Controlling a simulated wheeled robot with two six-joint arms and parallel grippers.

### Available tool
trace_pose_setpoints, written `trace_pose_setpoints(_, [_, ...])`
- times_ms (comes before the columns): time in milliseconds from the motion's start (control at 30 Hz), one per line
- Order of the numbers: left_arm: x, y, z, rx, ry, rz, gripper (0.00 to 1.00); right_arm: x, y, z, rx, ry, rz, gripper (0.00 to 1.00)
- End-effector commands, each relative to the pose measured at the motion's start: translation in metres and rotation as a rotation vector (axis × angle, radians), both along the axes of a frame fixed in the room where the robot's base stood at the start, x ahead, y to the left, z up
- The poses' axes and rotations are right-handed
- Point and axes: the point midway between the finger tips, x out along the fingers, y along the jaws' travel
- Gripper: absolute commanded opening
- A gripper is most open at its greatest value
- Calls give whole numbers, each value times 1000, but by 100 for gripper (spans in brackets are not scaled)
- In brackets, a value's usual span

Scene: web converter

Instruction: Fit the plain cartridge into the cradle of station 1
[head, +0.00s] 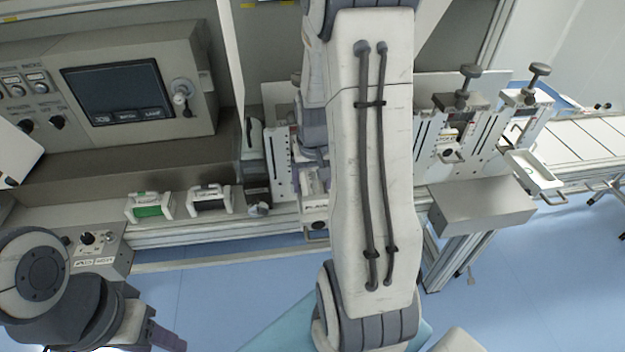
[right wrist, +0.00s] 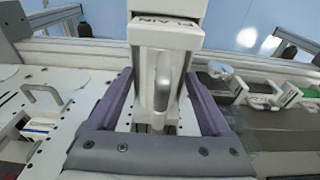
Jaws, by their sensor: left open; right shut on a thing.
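The plain cartridge (right wrist: 165,38) is a white block with a PLAIN label and a grey handle, in the right wrist view. My right gripper (right wrist: 163,100) is shut on it, with a purple finger on each side of the handle. In the head view the labelled end of the cartridge (head: 316,207) shows left of my right arm, in front of a white slotted plate (head: 280,165). My arm hides much of that place. No station number is readable, and I cannot tell whether the cartridge touches a cradle. My left gripper (head: 165,338) is open and empty at the lower left, partly cut off.
A green-marked cartridge (head: 150,207) and a dark-marked one (head: 210,200) stand on the ledge to the left. Two more stations with knobs (head: 455,125) stand right of my arm, above a grey box (head: 480,207). A control panel with a screen (head: 117,92) is at the upper left.

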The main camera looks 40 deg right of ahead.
Motion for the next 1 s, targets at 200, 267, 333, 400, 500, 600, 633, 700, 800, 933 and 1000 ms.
trace_pose_setpoints(200, [0,0,-2,0,0,0,50,1,0,-1,-1,-2,0,0])
trace_pose_setpoints(267, [0,0,-4,0,0,0,50,0,0,-4,-1,-2,0,0])
trace_pose_setpoints(333, [0,0,-3,0,0,0,50,0,0,-3,0,0,0,100])
trace_pose_setpoints(400, [0,0,-3,0,0,1,50,0,0,-3,0,0,0,100])
trace_pose_setpoints(500, [0,0,-3,0,0,1,50,0,0,-3,0,0,0,100])
trace_pose_setpoints(600, [0,0,-1,0,0,1,50,0,0,0,0,0,0,100])
trace_pose_setpoints(633, [0,0,1,0,0,0,50,0,0,2,0,0,0,100])
trace_pose_setpoints(700, [0,0,-1,0,0,0,50,0,0,6,-2,-3,0,100])
trace_pose_setpoints(800, [0,0,-3,0,0,0,50,-1,0,22,-4,-6,0,100])
trace_pose_setpoints(933, [0,0,-7,0,0,1,50,-3,2,50,-5,-8,0,100])
trace_pose_setpoints(1000, [0,0,-8,0,0,1,50,-6,3,66,-4,-7,0,100])
